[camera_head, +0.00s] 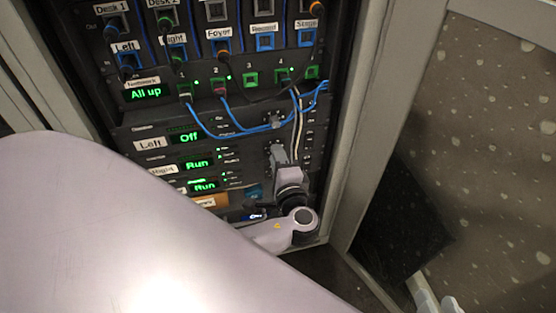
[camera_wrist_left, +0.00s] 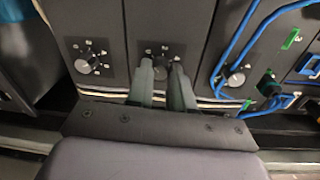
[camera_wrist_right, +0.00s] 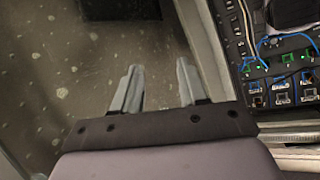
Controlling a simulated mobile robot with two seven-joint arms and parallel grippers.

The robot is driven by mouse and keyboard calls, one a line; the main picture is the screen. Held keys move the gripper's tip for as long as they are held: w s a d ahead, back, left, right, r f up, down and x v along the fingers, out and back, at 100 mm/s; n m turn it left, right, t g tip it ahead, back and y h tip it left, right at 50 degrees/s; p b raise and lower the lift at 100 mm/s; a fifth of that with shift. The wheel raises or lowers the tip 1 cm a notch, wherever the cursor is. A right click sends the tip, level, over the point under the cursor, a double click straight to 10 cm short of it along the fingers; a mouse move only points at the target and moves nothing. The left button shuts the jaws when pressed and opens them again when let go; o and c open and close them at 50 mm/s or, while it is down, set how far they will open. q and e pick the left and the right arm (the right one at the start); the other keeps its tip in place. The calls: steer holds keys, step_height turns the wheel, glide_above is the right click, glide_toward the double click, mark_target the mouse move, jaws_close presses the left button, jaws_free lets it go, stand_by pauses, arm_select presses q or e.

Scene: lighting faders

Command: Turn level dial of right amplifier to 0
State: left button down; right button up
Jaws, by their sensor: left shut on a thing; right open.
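The right amplifier (camera_head: 163,170) is the middle unit low in the rack, its green display reading "Run". My left gripper (camera_head: 279,155) reaches in front of its right end. In the left wrist view its fingers (camera_wrist_left: 168,82) are closed around the middle dial (camera_wrist_left: 161,72), the right amplifier's level dial. The fingers cover much of it, and I cannot read its setting. Other dials sit to its left (camera_wrist_left: 82,67) and right (camera_wrist_left: 236,79). My right gripper (camera_wrist_right: 157,85) is open and empty. Its fingertips (camera_head: 437,302) show at the head view's bottom right.
The left amplifier (camera_head: 150,143) above reads "Off"; the unit below (camera_head: 204,186) reads "Run". Blue cables (camera_head: 240,130) hang close above my left gripper. The rack's side frame (camera_head: 350,130) stands to the right, with a speckled surface (camera_head: 490,130) beyond it. My left arm hides the lower left.

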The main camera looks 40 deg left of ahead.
arm_select(q)
steer(key=shift+f+n+b, duration=0.1)
steer(key=shift+n+b, duration=0.2)
steer(key=shift+n, duration=0.4)
arm_select(e)
steer(key=shift+w+a+r+y, duration=0.15)
steer(key=shift+a+r+y, duration=0.05)
steer(key=shift+a+y, duration=0.15)
arm_select(q)
steer(key=c, duration=1)
jaws_free()
arm_select(e)
steer(key=shift+f, duration=0.2)
